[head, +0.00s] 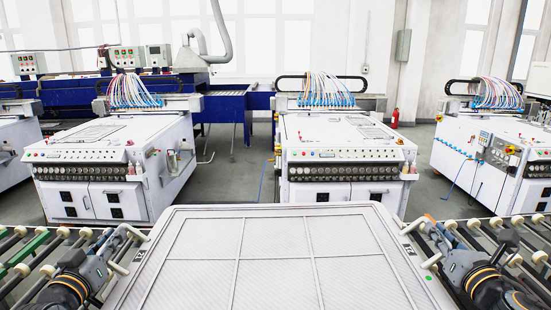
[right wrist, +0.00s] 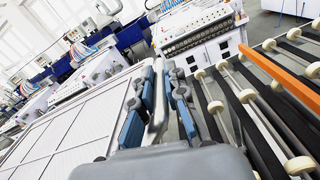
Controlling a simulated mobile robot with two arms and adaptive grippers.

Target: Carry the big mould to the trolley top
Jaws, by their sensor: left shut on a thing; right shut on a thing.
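The big mould (head: 255,255) is a wide white-grey panel with a raised rim and thin dividing lines. It fills the front middle of the head view, and its near edge runs out of the picture. It also shows at the left of the right wrist view (right wrist: 60,135). My left gripper (head: 134,236) is shut at its left edge. My right gripper (head: 424,229) is shut at its right edge; in the right wrist view its blue-padded fingers (right wrist: 157,105) stand either side of a grey grip part. I cannot make out a trolley top.
Roller conveyors (head: 508,240) with pale wheels lie under my arms on both sides. Beyond stand white nozzle machines (head: 345,150), (head: 120,155) with coloured hoses. Grey floor (head: 228,185) shows between them. A red extinguisher (head: 395,118) stands by the back wall.

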